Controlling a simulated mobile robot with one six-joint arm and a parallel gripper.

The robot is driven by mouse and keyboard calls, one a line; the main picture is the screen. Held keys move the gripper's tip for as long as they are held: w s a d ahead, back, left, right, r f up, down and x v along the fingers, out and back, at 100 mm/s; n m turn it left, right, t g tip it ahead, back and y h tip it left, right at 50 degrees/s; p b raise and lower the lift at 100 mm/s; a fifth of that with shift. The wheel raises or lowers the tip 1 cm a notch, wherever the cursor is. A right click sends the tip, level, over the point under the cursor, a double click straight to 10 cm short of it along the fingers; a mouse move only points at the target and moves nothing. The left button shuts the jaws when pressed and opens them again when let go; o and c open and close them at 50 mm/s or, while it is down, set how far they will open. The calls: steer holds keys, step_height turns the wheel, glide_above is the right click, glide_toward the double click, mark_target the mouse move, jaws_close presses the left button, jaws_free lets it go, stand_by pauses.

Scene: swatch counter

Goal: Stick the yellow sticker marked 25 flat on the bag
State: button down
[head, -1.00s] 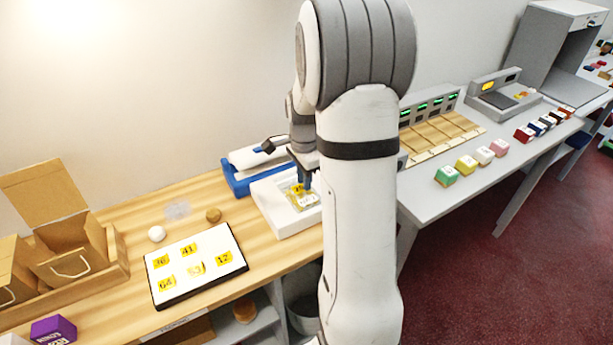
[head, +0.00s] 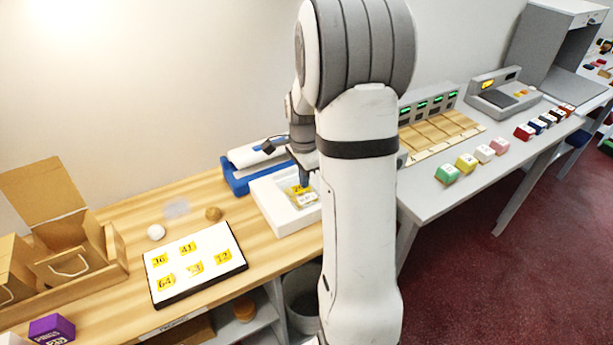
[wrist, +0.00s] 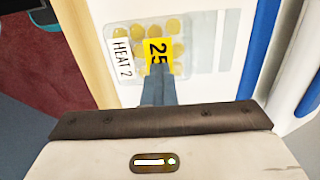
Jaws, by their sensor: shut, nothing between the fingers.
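The yellow sticker marked 25 (wrist: 157,50) lies on the clear bag (wrist: 121,72) in the wrist view and looks flat against it, its number turned sideways. The bag holds several round yellow pieces and has a white label reading HEAT 2 (wrist: 121,58). The bag also shows in the head view (head: 310,199), lying in a white tray (head: 283,222). My gripper (wrist: 158,72) is shut and empty, its fingertips over the sticker's near edge and hiding part of it. I cannot tell whether they touch. In the head view my gripper (head: 304,183) points down over the bag.
A white board (head: 207,284) with several yellow number stickers lies left of the tray. A white ball (head: 156,233) and a brown ball (head: 213,214) sit behind it. A blue-framed roll holder (head: 240,176) stands behind the tray. An open cardboard box (head: 75,240) is at far left.

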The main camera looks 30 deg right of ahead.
steer(key=c, duration=1.7)
jaws_free()
steer(key=shift+r+p, duration=1.7)
steer(key=shift+r, duration=4.7)
